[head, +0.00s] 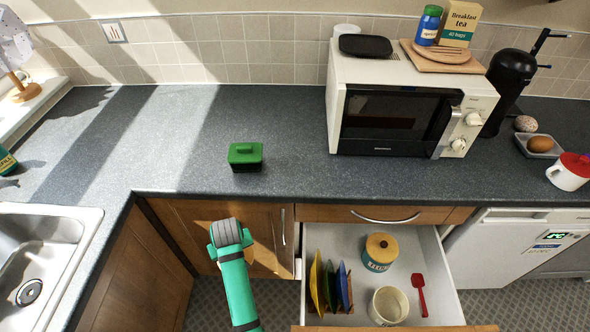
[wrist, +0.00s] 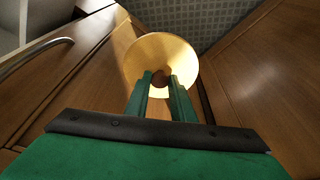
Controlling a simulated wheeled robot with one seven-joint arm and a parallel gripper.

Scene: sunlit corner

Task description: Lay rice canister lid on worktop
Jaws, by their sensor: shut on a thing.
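My gripper (wrist: 160,84) is shut on the knob of a round, pale wooden lid (wrist: 162,50), seen in the wrist view. In the head view my arm hides most of the lid. My gripper is in front of the brown cabinet doors, left of the open drawer and apart from the worktop. The grey speckled worktop (head: 285,125) runs along the wall with its front edge beyond my gripper. An open cream canister (head: 388,306) without a lid stands in the drawer; no label on it can be read.
A green butter dish (head: 246,156) sits near the worktop's front edge. A microwave (head: 400,115) stands to its right, a sink (head: 45,255) at left. Bare worktop lies around the dish. The open drawer (head: 440,290) holds a lidded canister (head: 380,252), upright plates and a red spatula (head: 419,295).

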